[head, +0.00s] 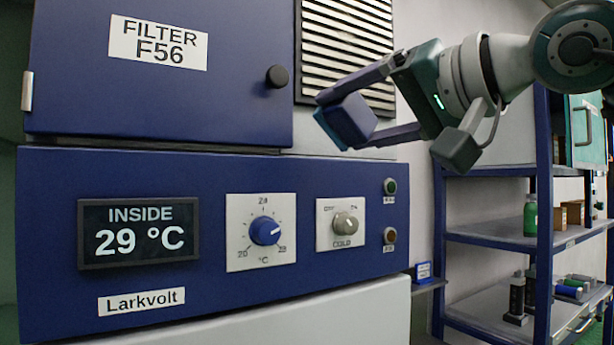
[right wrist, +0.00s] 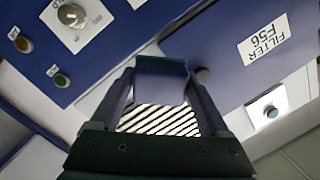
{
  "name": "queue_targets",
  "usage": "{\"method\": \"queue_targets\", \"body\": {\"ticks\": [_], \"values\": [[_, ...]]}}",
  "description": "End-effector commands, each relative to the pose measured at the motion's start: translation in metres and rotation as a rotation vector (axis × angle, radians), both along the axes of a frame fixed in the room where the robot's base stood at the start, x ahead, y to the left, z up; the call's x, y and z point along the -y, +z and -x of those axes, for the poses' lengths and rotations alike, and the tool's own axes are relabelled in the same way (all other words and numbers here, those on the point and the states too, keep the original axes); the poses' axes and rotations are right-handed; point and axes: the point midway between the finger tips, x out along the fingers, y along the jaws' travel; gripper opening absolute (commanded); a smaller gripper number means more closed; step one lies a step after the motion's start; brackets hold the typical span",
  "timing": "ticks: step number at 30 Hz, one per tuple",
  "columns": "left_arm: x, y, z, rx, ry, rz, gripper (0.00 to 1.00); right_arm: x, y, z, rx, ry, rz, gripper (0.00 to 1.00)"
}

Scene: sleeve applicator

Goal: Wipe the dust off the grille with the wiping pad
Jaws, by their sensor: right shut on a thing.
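The grille (head: 345,40) is a slatted panel at the upper middle of the head view, right of the filter door; its lower right part is hidden behind my right gripper. Dust on it cannot be made out. My right gripper (head: 340,120) is shut on the wiping pad (head: 349,116), a blue block with a darker blue face, and holds it in front of the grille's lower edge. In the right wrist view the pad (right wrist: 160,80) sits between the fingers, with grille slats (right wrist: 160,120) showing behind it. I cannot tell whether the pad touches the grille. My left gripper is not in view.
The blue filter door (head: 90,90) with a black knob (head: 278,76) is left of the grille. Below is a control panel with a display (head: 138,232), a blue dial (head: 264,230) and a grey knob (head: 345,225). A shelf rack (head: 490,240) stands at the right.

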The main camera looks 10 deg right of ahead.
Motion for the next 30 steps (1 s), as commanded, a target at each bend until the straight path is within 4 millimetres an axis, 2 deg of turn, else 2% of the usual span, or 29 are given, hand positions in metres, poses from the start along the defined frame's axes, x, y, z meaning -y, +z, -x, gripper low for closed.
{"method": "queue_targets", "body": {"ticks": [1, 3, 7, 12, 15, 20, 30], "values": [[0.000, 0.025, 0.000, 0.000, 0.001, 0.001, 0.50, 0.005, 0.039, -0.005, 0.013, -0.015, -0.009, 0.35], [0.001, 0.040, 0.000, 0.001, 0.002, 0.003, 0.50, 0.013, 0.071, -0.011, 0.025, -0.039, -0.016, 0.35], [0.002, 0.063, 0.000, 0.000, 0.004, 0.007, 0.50, 0.030, 0.121, -0.019, 0.047, -0.082, -0.025, 0.35], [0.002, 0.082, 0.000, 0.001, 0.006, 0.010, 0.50, 0.047, 0.162, -0.023, 0.066, -0.123, -0.031, 0.35], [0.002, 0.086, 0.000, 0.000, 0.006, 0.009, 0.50, 0.053, 0.173, -0.024, 0.070, -0.137, -0.032, 0.35], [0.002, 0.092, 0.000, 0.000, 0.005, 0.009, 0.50, 0.054, 0.179, -0.029, 0.072, -0.143, -0.034, 0.35], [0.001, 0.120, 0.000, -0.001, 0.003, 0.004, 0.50, 0.042, 0.180, -0.063, 0.070, -0.142, -0.036, 0.35]]}}
